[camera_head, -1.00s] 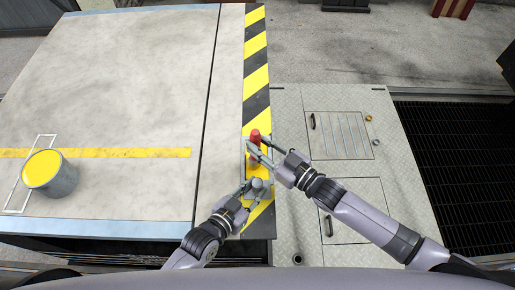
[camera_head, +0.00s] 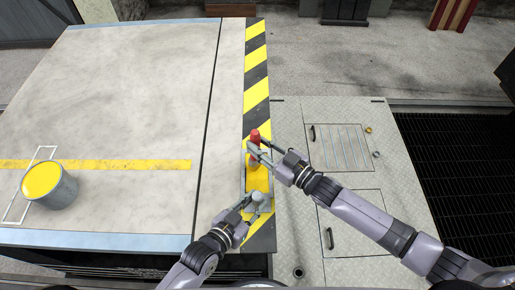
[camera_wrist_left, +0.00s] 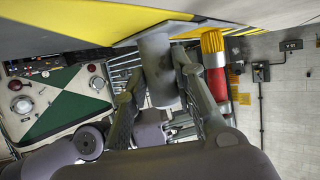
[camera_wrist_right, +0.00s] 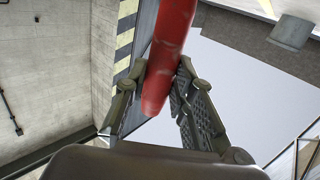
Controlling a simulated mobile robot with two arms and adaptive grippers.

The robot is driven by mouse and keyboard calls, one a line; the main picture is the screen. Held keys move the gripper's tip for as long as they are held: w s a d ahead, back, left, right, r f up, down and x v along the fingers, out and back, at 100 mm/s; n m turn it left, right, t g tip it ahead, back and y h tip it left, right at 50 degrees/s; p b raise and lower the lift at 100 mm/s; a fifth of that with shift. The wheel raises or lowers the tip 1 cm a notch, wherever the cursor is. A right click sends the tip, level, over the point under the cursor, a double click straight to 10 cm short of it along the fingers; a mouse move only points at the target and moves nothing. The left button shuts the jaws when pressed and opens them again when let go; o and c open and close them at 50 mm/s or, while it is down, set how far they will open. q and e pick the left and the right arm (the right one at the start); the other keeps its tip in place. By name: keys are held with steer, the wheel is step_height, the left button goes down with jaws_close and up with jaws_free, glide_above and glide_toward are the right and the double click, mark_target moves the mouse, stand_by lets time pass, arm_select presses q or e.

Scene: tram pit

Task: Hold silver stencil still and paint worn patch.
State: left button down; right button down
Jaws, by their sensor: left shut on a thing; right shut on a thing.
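The silver stencil (camera_head: 247,197) lies flat over the yellow and black striped edge strip, with yellow showing in its opening (camera_head: 258,178). My left gripper (camera_head: 256,204) is shut on the stencil's grey knob (camera_head: 259,196), which also shows between the fingers in the left wrist view (camera_wrist_left: 158,70). My right gripper (camera_head: 254,150) is shut on a red-handled brush (camera_head: 254,136) at the stencil's far end. In the left wrist view the brush (camera_wrist_left: 216,84) has yellow bristles close to the surface; contact is unclear. In the right wrist view its handle (camera_wrist_right: 170,50) sits between the fingers. The worn patch cannot be made out.
A bucket of yellow paint (camera_head: 45,186) stands on the platform (camera_head: 130,100) at left, over a white outline. A yellow line (camera_head: 120,165) runs across the platform. A metal cabinet top (camera_head: 290,120) with hatches lies right of the strip, beside a dark grating (camera_head: 460,150).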

steer(key=shift+w, duration=1.7)
steer(key=shift+s, duration=0.1)
steer(key=s+d, duration=0.1)
steer(key=s, duration=0.9)
steer(key=shift+s, duration=0.2)
stand_by(0.7)
steer(key=w, duration=1)
steer(key=shift+w, duration=0.3)
stand_by(1.4)
